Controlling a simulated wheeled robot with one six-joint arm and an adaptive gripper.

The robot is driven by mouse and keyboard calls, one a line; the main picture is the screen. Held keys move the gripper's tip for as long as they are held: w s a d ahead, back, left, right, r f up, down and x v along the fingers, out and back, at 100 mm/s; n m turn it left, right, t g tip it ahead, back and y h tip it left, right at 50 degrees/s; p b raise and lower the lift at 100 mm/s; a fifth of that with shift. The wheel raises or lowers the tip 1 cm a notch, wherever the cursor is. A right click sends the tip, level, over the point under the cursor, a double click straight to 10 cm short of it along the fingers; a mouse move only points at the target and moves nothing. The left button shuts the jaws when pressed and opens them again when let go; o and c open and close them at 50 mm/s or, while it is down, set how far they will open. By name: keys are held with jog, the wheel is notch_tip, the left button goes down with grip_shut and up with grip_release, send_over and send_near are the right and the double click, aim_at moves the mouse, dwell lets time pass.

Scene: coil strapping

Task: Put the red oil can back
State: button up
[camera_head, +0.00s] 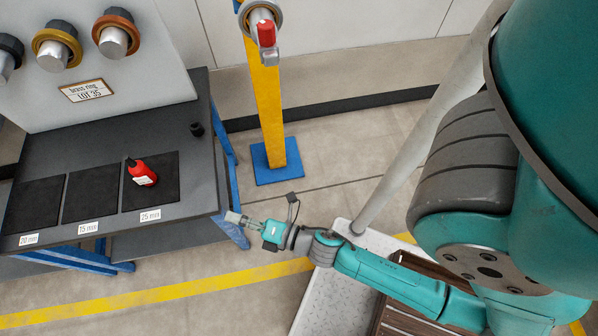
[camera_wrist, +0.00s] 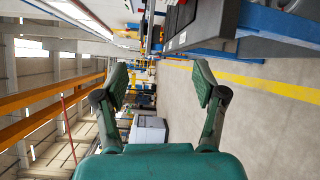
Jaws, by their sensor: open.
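A small red can with a black tip and a white label (camera_head: 143,175) is on the right-hand dark mat (camera_head: 166,196) of the bench, above a tag that seems to read 25 mm. I cannot tell whether it stands upright or leans. My gripper (camera_head: 232,217) is just off the bench's right front corner, to the right of and nearer than the can, and apart from it. In the wrist view my gripper (camera_wrist: 161,82) has its two green fingers wide apart with nothing between them. The can is not visible in the wrist view.
A dark bench (camera_head: 195,180) carries two empty mats on the left and a small black cylinder (camera_head: 197,129). A grey panel (camera_head: 120,75) with coloured rings on pegs stands behind. A yellow post (camera_head: 266,110) with a red-topped fitting (camera_head: 266,34) stands right of the bench.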

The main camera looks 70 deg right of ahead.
jog(key=s+r+m+g, duration=0.1)
jog(key=s+r+m, duration=0.2)
jog(key=s+m, duration=0.3)
jog(key=s+r+m+g+h, duration=0.1)
jog(key=s+r+m, duration=0.3)
jog(key=s+m, duration=0.3)
jog(key=s+d+r+m, duration=0.1)
jog(key=s+r+m, duration=0.2)
jog(key=s+m, duration=0.4)
jog(key=shift+s+r+m+g+h, duration=0.2)
jog(key=shift+m+g+h, duration=0.15)
jog(key=shift+m, duration=0.25)
